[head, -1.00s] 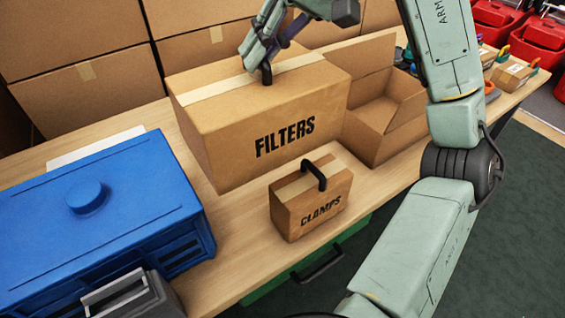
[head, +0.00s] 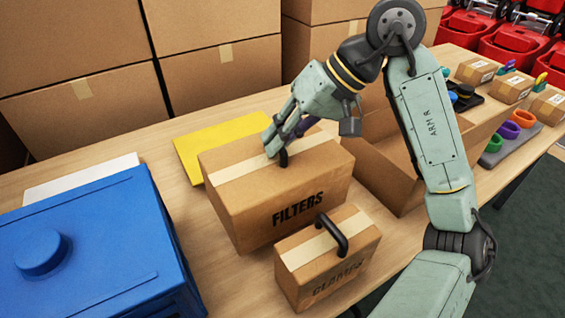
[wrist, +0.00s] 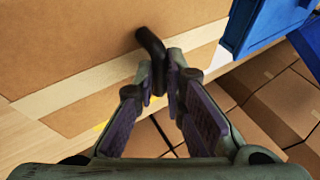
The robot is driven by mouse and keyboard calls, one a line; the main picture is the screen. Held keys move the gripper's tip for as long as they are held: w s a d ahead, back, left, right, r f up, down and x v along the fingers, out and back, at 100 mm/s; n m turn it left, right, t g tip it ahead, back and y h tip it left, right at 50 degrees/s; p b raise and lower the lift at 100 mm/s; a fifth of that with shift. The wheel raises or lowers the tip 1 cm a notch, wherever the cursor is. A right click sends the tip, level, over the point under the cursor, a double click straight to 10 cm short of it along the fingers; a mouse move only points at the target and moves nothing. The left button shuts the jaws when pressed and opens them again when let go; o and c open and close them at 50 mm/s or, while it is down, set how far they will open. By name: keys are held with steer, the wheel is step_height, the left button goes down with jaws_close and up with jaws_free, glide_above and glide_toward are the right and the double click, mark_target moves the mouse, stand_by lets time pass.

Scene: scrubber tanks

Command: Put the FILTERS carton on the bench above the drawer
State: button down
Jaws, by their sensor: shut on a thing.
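The FILTERS carton (head: 246,210) is a brown box with a pale tape strip and a black handle on top. It is behind the smaller CLAMPS carton (head: 315,268) in the head view; I cannot tell whether the two touch, or whether its base rests on the bench. My gripper (head: 277,147) is shut on the FILTERS handle from above. In the wrist view my gripper (wrist: 172,72) closes around the black handle (wrist: 150,42), with the carton top (wrist: 90,35) beyond. The bench (head: 190,208) is pale wood. The drawer is out of view now.
A blue case (head: 95,250) fills the left front. A yellow sheet (head: 207,146) lies behind the FILTERS carton, and a white sheet (head: 80,180) behind the case. An open carton (head: 400,180) stands right. Stacked boxes (head: 215,70) line the back.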

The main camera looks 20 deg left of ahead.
step_height(320, 180, down, 4)
steer(key=shift+f, duration=0.35)
steer(key=c, duration=1.7)
jaws_free()
steer(key=shift+o, duration=0.2)
steer(key=shift+r, duration=0.15)
steer(key=shift+r+p, duration=0.2)
steer(key=shift+p, duration=0.1)
steer(key=b+v, duration=0.1)
steer(key=v, duration=1)
steer(key=shift+d+r+b, duration=0.25)
steer(key=shift+d+b, duration=0.05)
steer(key=shift+b, duration=0.1)
